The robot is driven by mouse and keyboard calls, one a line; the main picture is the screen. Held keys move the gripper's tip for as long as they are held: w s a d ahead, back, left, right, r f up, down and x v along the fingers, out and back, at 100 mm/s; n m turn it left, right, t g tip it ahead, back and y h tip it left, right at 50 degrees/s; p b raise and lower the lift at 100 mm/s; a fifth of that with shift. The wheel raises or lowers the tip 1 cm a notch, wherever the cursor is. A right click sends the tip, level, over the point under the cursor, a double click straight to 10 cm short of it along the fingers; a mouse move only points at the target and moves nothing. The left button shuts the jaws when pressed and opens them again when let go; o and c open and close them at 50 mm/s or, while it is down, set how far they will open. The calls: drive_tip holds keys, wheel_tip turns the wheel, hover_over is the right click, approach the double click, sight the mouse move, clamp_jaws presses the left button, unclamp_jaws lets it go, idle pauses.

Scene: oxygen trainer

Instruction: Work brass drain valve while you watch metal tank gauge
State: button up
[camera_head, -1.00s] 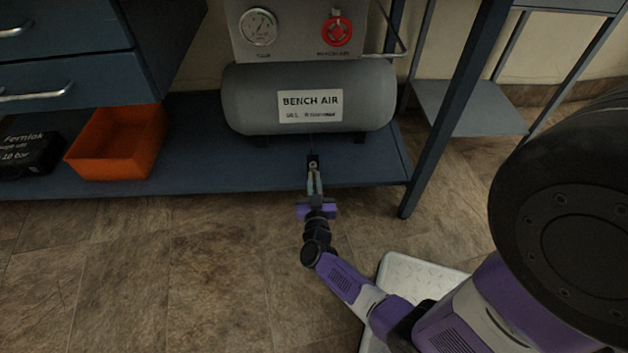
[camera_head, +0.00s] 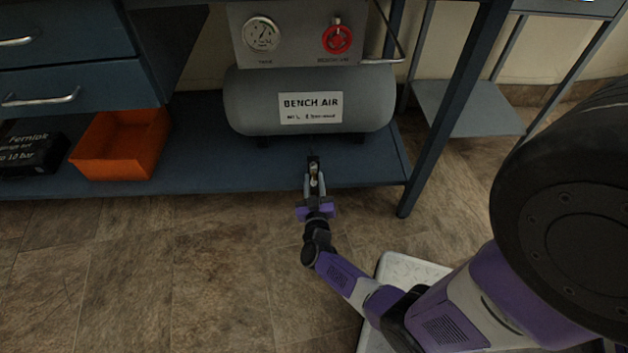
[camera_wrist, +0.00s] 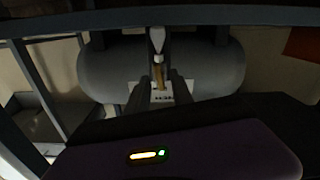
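The grey tank (camera_head: 345,92) labelled BENCH AIR lies on the blue lower shelf. Its round white-faced gauge (camera_head: 262,34) is on the grey panel above; the needle reading is too small to tell. In the wrist view the brass valve (camera_wrist: 159,76) shows in front of the tank's label, with a pale metal end (camera_wrist: 157,40). My gripper (camera_head: 314,167) is in front of the tank at the shelf edge. In the wrist view my gripper's fingers (camera_wrist: 160,90) stand apart on either side of the valve, with gaps visible. Whether either finger touches it I cannot tell.
A red round knob (camera_head: 337,40) sits on the panel right of the gauge. An orange bin (camera_head: 118,167) and a black case (camera_head: 30,150) are on the shelf at left. A blue table leg (camera_head: 450,120) stands right of the tank.

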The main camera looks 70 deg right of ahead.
idle(0.3)
drive_tip(key=p+v, duration=0.2)
drive_tip(key=v, duration=0.5)
drive_tip(key=shift+a+p, duration=0.4)
drive_tip(key=shift+s, duration=0.15)
idle(4.5)
